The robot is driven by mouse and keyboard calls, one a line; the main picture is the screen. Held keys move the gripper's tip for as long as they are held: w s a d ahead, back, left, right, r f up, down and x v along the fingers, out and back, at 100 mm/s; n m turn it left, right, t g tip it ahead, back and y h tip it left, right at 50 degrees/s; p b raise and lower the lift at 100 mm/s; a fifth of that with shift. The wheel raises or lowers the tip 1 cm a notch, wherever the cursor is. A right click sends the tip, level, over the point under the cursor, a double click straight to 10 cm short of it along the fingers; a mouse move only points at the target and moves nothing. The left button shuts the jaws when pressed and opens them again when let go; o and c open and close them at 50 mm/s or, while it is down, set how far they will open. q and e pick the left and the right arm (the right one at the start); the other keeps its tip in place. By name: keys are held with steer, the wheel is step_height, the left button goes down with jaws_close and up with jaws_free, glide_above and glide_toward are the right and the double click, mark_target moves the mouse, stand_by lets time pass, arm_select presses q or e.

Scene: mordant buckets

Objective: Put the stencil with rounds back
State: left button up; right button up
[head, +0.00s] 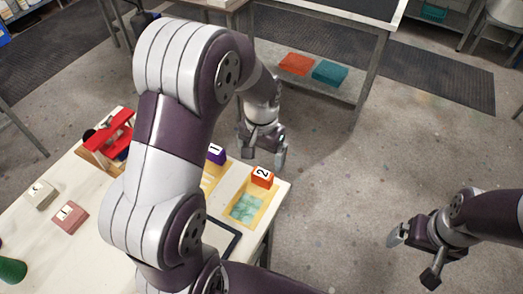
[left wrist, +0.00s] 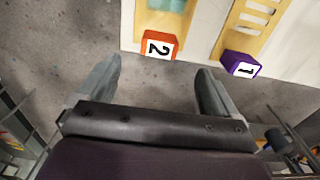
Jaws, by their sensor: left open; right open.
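I cannot make out a stencil with rounds in either view. A yellow tray (head: 262,213) with an orange block marked 2 (head: 262,177) stands at the table's right corner, with pale green translucent pieces (head: 245,208) in it. Beside it is a purple block marked 1 (head: 216,154) on a second yellow tray (left wrist: 229,28), which shows pale slots in the left wrist view. My left gripper (head: 265,152) is open and empty beyond the table edge, near both blocks; it also shows in the left wrist view (left wrist: 157,82). My right gripper (head: 414,256) is open and empty over the floor.
My left arm hides much of the table (head: 70,235). A wooden box with red parts (head: 110,138), a pink block (head: 70,217), a beige block (head: 40,194) and a green cone (head: 11,270) stand left. A far shelf holds orange (head: 296,63) and teal (head: 329,73) items.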

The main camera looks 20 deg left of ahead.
arm_select(q)
steer(key=s+d+r+t, duration=0.1)
steer(key=s+d, duration=0.1)
steer(key=s, duration=0.8)
steer(key=shift+r+n, duration=0.3)
steer(key=shift+n, duration=0.1)
stand_by(0.4)
